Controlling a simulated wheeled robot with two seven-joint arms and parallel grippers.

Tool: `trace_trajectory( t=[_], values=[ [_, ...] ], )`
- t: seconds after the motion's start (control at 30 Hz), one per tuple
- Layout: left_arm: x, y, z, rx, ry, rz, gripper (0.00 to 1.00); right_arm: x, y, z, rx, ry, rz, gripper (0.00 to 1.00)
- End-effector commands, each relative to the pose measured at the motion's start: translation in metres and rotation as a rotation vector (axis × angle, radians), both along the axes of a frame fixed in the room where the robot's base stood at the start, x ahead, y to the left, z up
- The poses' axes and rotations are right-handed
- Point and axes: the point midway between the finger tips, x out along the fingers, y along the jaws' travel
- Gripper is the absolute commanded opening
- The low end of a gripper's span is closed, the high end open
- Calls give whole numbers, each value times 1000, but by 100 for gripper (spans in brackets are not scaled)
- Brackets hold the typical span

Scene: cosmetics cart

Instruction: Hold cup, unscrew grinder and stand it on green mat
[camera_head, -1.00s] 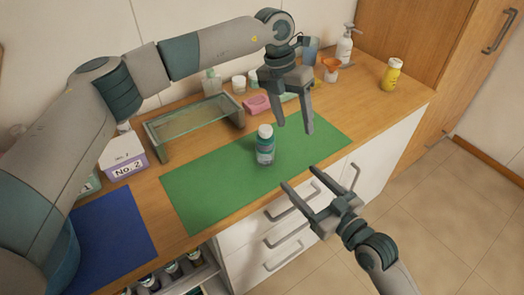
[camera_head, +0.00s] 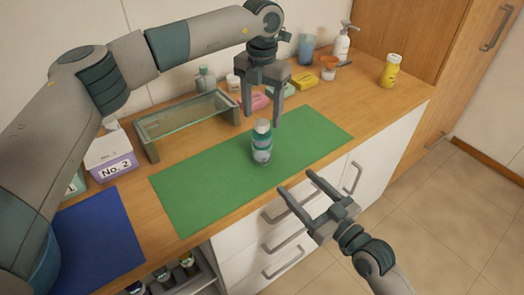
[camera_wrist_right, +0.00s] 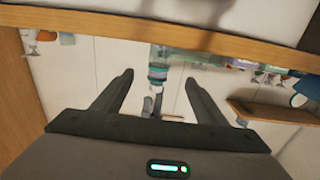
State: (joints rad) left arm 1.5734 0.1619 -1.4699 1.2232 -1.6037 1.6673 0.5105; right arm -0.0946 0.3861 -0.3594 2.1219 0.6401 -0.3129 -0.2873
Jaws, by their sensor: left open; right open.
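A small bottle-shaped piece (camera_head: 262,146) with a teal and white body and a pale top stands upright on the green mat (camera_head: 200,195). I cannot tell where the cup ends and the grinder begins. My left gripper (camera_head: 263,123) is open and points down, its fingers on either side of the piece's top in the head view; whether they are around it or behind it is unclear. My right gripper (camera_head: 295,180) is open and empty in front of the mat, pointing toward the piece. In the right wrist view the piece (camera_wrist_right: 158,72) appears beyond and between the open fingertips.
A glass-topped stand (camera_head: 185,115) is behind the mat. A blue mat (camera_head: 95,245) and a box marked No. 2 (camera_head: 112,160) are at the left. A yellow bottle (camera_head: 390,71), a pump bottle (camera_head: 343,43) and a blue cup (camera_head: 306,48) stand at the back right.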

Motion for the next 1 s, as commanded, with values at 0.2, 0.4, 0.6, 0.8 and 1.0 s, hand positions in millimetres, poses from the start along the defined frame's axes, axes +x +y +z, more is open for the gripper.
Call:
trace_trajectory(
  t=[0.2,0.4,0.6,0.8,1.0],
  values=[
    [0,0,0,-1,1,0,59,7,5,0,1,1,-1,66],
    [0,0,0,-1,1,0,59,25,18,1,3,0,0,66],
    [0,0,0,-1,1,0,59,51,36,1,3,0,0,66],
    [0,0,0,-1,1,0,59,78,55,1,3,0,0,66],
    [0,0,0,-1,1,0,59,105,74,0,2,0,0,66]
  ],
)
